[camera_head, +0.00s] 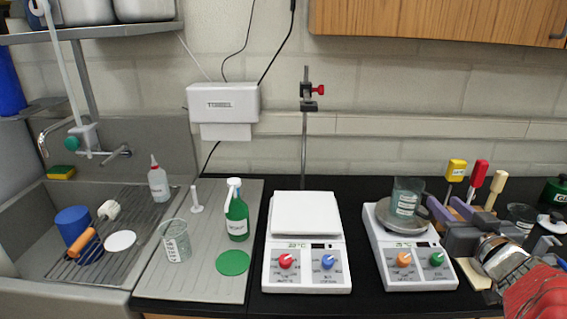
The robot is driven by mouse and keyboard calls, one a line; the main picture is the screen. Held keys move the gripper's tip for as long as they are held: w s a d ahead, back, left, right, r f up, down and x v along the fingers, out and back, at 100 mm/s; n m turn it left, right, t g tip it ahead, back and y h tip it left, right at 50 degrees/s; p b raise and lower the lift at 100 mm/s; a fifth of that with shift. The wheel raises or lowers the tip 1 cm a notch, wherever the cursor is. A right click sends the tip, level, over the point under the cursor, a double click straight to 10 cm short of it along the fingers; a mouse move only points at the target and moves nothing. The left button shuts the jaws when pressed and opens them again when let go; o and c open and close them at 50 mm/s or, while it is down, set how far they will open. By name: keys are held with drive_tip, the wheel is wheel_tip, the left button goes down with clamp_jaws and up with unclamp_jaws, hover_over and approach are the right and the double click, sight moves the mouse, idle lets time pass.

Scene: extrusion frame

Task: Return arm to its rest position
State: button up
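My arm comes in from the lower right corner, with a red link (535,295) and a silver joint (500,255). My gripper (441,205), grey with purple-faced fingers, is at the right, pointing up and left. Its fingers look spread apart, with nothing seen held between them. A glass beaker (405,204) stands upright on the right hot plate (412,274), just left of the fingertips. The beaker looks apart from the fingers. Part of the gripper's body is crowded by things around it, and its exact depth is hard to tell.
Screwdrivers with yellow (456,170), red (479,174) and beige handles stand behind my gripper. A second hot plate (306,245) with a rod stand is in the middle. A green bottle (237,217), another beaker (176,241) and a sink (30,272) are left.

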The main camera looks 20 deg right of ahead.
drive_tip(key=shift+w, duration=0.1)
idle(0.4)
drive_tip(key=w+a+r+m+t+h, duration=0.1)
drive_tip(key=w+a+r, duration=0.2)
drive_tip(key=w+r, duration=0.25)
drive_tip(key=w+a+r+m+t, duration=0.1)
drive_tip(key=w+a+r+t, duration=0.1)
drive_tip(key=w+a+r, duration=0.3)
drive_tip(key=s+a+f+n+g+y, duration=0.2)
drive_tip(key=s+a+f+g, duration=0.4)
drive_tip(key=s+a+f, duration=0.3)
drive_tip(key=s+a+f+n+g+y, duration=0.3)
drive_tip(key=s+a+f+g, duration=0.4)
drive_tip(key=a, duration=0.8)
drive_tip(key=s+f, duration=0.3)
drive_tip(key=f, duration=0.1)
drive_tip(key=shift+s+a+f, duration=0.15)
drive_tip(key=shift+s+a, duration=0.05)
drive_tip(key=shift+s, duration=0.15)
